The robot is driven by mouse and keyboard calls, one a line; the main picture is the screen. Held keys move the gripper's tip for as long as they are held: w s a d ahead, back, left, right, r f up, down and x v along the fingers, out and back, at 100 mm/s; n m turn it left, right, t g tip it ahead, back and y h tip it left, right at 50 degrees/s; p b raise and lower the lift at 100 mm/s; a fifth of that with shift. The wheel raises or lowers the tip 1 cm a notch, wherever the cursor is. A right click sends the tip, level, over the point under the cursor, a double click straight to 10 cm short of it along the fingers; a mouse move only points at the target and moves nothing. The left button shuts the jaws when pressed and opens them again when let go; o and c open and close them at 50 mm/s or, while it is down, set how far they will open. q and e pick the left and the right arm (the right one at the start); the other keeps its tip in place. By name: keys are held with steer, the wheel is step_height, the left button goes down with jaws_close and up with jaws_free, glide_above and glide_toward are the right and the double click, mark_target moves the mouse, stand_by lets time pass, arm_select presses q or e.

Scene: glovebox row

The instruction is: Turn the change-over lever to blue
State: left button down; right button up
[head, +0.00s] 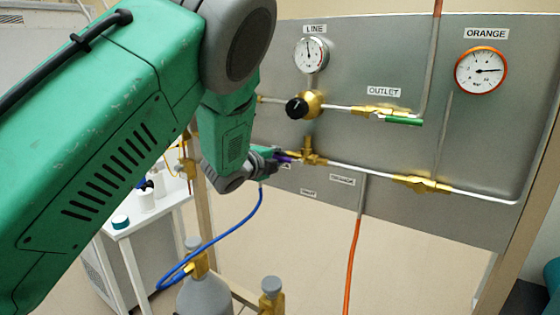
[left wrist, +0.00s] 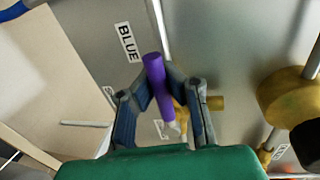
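The change-over lever has a purple handle (head: 284,158) that points left from a brass valve (head: 309,153) on the grey panel. My left gripper (head: 270,160) is at the handle's left end and hides part of it. In the left wrist view the purple handle (left wrist: 155,78) runs between the two fingers of my left gripper (left wrist: 160,90), whose tips close in on both sides of it. The BLUE label (left wrist: 128,43) lies beside the handle's free end. The brass valve body is mostly hidden behind the right finger. My right gripper is not in view.
The panel (head: 400,60) carries a LINE gauge (head: 311,54), a black regulator knob (head: 296,107), an OUTLET valve with a green handle (head: 404,120) and an ORANGE gauge (head: 480,71). A blue hose (head: 235,226) and an orange hose (head: 352,265) hang below. A grey cylinder (head: 205,295) stands beneath.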

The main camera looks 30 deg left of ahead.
arm_select(q)
steer(key=shift+s+d+f, duration=0.15)
steer(key=shift+f, duration=0.3)
steer(key=c, duration=1.7)
jaws_free()
steer(key=shift+s, duration=0.1)
steer(key=shift+o, duration=0.7)
steer(key=shift+s+d+r, duration=0.1)
steer(key=shift+s+r, duration=0.1)
steer(key=shift+r, duration=0.2)
steer(key=shift+w, duration=0.1)
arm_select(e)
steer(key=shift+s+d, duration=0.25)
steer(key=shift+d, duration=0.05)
arm_select(q)
steer(key=s+r, duration=0.2)
steer(key=s, duration=0.9)
steer(key=shift+s+r, duration=0.2)
steer(key=shift+s, duration=0.2)
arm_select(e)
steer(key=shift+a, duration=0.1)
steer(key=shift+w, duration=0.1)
